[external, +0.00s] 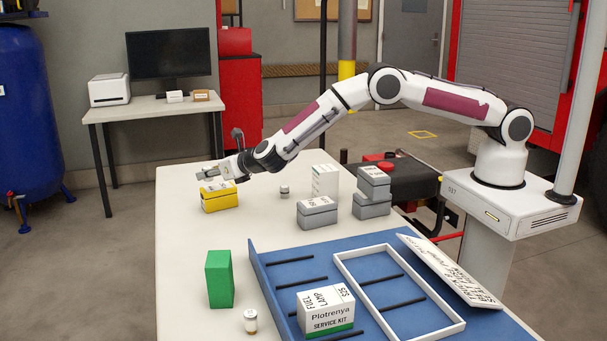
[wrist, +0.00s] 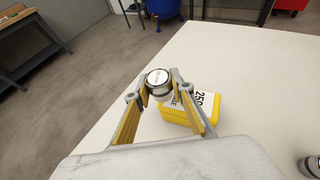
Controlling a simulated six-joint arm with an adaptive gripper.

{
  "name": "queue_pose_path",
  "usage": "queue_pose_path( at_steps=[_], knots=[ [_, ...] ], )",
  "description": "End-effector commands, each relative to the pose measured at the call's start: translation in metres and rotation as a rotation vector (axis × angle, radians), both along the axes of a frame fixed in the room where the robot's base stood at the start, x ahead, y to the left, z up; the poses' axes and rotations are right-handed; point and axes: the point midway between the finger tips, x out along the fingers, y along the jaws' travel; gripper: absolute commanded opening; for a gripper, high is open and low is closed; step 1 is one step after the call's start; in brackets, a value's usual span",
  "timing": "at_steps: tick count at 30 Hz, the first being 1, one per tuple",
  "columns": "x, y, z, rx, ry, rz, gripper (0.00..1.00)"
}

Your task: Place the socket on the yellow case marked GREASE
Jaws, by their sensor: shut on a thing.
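The yellow case (external: 221,203) lies on the far left part of the white table, with a white label on top. It also shows in the wrist view (wrist: 176,116), where the label is partly hidden by my gripper. My gripper (external: 205,174) is at the case's far left side, just above its top. In the wrist view, my gripper (wrist: 160,88) is shut on a round metallic socket (wrist: 159,78) with a white printed top. The socket is upright and overlaps the case's edge in that view. I cannot tell whether it touches the case.
A small capped jar (external: 284,191) stands right of the case, with grey cases (external: 317,214) and a white box (external: 325,181) beyond. The table between is clear.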

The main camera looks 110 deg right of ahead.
Motion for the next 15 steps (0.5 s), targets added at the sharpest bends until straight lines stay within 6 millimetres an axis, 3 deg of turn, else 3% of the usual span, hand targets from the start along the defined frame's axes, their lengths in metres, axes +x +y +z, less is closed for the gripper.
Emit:
queue_pose_path(
  at_steps=[15],
  knots=[
    [0.000,0.000,-0.036,-0.001,-0.001,0.000,0.00]
  ],
)
